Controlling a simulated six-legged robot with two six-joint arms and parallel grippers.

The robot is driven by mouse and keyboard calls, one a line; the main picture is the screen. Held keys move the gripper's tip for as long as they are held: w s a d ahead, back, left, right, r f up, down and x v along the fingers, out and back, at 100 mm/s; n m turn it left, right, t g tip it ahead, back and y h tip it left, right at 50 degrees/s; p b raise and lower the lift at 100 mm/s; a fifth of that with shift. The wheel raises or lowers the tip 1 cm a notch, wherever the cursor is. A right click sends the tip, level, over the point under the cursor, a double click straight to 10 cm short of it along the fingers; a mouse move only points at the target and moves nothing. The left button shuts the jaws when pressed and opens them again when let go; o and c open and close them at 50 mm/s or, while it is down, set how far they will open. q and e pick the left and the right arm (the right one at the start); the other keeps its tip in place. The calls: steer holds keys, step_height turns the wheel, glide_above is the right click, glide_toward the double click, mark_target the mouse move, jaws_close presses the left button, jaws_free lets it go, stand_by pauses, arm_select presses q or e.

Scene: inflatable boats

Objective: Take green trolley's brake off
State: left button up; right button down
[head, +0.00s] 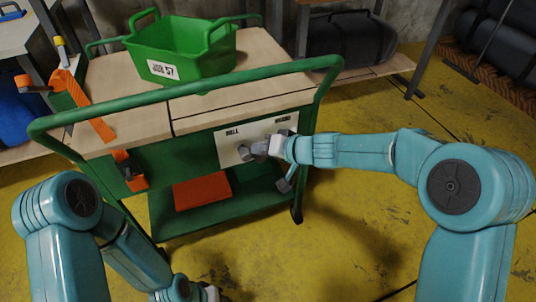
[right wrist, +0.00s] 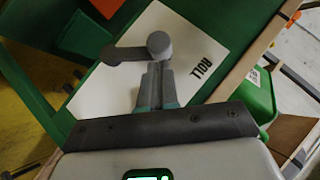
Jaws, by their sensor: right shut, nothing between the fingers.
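The green trolley (head: 60,123) stands in front of me. A white plate (head: 230,157) on its near side reads ROLL on the left and what looks like BRAKE on the right. A grey lever with a round knob (right wrist: 159,44) lies over the plate near the ROLL word; in the head view it is small and partly hidden (head: 245,152). My right gripper (head: 264,147) is at the plate. In the right wrist view its fingers (right wrist: 154,75) are shut and empty, with tips close to the knob; contact is unclear. My left gripper (head: 205,292) is low at the bottom edge, its jaws unclear.
A green crate (head: 180,50) with a label sits on the trolley's wooden top. An orange strap (head: 98,128) hangs at the left, and an orange box (head: 202,192) lies on the lower shelf. A shelf with black bundles (head: 350,38) stands behind. Yellow floor is clear to the right.

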arm_select(q)
steer(key=shift+w+a+f+b, duration=0.1)
steer(key=shift+w+f+b, duration=0.1)
steer(key=shift+f+b, duration=0.35)
arm_select(e)
steer(key=shift+s+a+f+n+h, duration=0.2)
steer(key=shift+a+n+h, duration=0.1)
steer(key=shift+a+h, duration=0.25)
steer(key=shift+r, duration=0.1)
steer(key=shift+r+p, duration=0.3)
steer(key=shift+p, duration=0.1)
arm_select(q)
steer(key=r+p, duration=0.1)
steer(key=d+r+p, duration=0.1)
steer(key=r+p, duration=0.1)
steer(key=shift+s+d+r, duration=0.15)
steer(key=shift+d+r, duration=0.1)
steer(key=shift+r, duration=0.05)
arm_select(e)
steer(key=w+d+r+v, duration=0.1)
steer(key=w+v, duration=0.1)
steer(key=v, duration=1)
steer(key=shift+d, duration=0.2)
steer(key=shift+s, duration=0.1)
